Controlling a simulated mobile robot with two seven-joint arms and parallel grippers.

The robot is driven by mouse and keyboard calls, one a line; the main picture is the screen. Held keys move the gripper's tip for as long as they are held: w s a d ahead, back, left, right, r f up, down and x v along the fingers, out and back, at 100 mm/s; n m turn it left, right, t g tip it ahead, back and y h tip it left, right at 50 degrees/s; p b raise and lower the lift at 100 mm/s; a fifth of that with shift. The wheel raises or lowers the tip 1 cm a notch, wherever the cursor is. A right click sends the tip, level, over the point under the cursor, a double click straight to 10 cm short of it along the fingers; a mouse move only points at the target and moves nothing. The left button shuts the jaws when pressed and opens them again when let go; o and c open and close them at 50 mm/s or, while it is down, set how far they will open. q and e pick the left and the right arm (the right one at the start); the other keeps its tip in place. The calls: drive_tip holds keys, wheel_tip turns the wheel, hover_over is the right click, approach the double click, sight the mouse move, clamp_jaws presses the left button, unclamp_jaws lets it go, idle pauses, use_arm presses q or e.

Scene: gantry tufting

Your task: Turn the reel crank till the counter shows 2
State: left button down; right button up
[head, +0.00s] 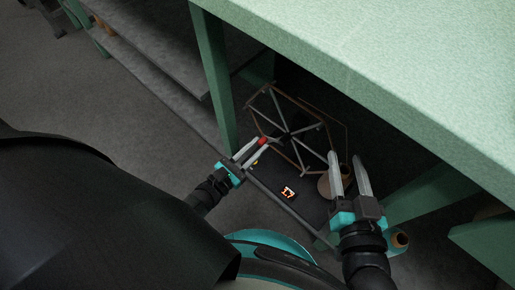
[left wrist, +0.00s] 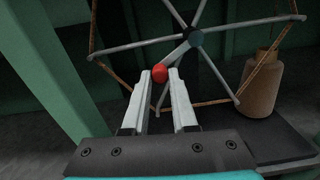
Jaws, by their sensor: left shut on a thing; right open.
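The reel (head: 302,127) is a spoked wheel with thin brown yarn around its rim, standing under the green table. In the left wrist view its dark hub (left wrist: 195,39) is at top right. A grey crank arm (left wrist: 177,53) runs from the hub down left to a red knob (left wrist: 159,74). My left gripper (head: 259,144) is shut on the red knob, which also shows in the head view (head: 263,141). The counter (head: 288,193) glows orange on the dark base; I cannot read its figure surely. My right gripper (head: 347,156) is open and empty, right of the reel.
A brown bottle-shaped thing (left wrist: 261,88) stands right of the reel. The green table top (head: 380,60) overhangs the reel, and a green leg (head: 215,85) stands close to its left. Grey shelves (head: 155,45) lie further left. Grey floor is open at left.

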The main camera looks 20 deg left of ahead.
use_arm(q)
drive_tip(key=shift+a+r, duration=0.1)
drive_tip(key=shift+r, duration=0.05)
use_arm(e)
drive_tip(key=shift+f, duration=0.1)
idle(0.3)
use_arm(q)
drive_tip(key=c, duration=0.7)
unclamp_jaws()
drive_tip(key=p+v, duration=0.1)
drive_tip(key=v, duration=1.4)
use_arm(e)
drive_tip(key=shift+w+d+f+g+h, duration=0.1)
drive_tip(key=shift+d+f+g+h, duration=0.1)
drive_tip(key=shift+d+f+g, duration=0.25)
drive_tip(key=shift+d+f+g+h, duration=0.2)
drive_tip(key=shift+d+g, duration=0.1)
drive_tip(key=shift+g, duration=0.35)
use_arm(q)
drive_tip(key=shift+s, duration=0.1)
